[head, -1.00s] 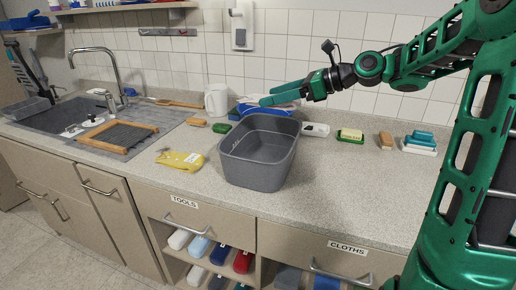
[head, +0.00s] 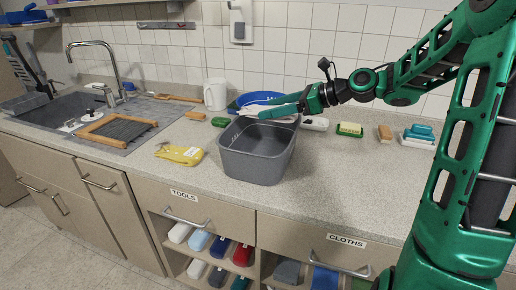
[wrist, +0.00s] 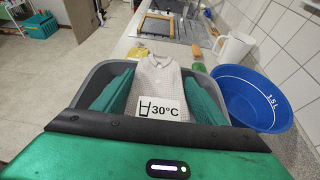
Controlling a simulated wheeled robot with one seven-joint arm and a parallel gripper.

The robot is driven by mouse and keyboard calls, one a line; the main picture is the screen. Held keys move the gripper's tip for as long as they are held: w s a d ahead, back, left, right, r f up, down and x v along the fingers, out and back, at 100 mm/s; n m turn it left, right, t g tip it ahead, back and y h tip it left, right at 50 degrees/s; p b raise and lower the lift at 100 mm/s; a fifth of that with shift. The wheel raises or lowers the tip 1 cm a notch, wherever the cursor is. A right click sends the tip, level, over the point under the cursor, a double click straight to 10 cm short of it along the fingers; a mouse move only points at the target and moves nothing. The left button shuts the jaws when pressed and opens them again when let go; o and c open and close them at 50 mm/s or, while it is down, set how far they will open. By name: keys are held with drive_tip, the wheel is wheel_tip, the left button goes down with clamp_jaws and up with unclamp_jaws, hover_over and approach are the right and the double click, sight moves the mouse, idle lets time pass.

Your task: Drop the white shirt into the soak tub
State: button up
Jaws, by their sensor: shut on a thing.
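My gripper (wrist: 155,95) is shut on the white shirt (wrist: 158,75), a pale, buttoned garment, in the wrist view. A tag reading "30°C" (wrist: 162,109) shows in front of the shirt. In the head view my gripper (head: 272,109) is over the back rim of the grey tub (head: 258,165), with a little of the shirt showing below the fingers. The grey tub (wrist: 93,84) also lies beneath the gripper and shirt in the wrist view. The shirt hides much of the tub's inside there. I cannot tell whether the shirt touches the tub.
A blue basin (wrist: 250,97) marked 1.5 L stands close behind the tub, with a white jug (wrist: 235,47) near it. Brushes and soap line the wall. The counter front right of the tub is clear.

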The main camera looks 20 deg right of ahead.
drive_tip(key=o, duration=1.2)
drive_tip(key=v, duration=1)
drive_tip(key=shift+s+d, duration=0.15)
drive_tip(key=shift+d, duration=0.2)
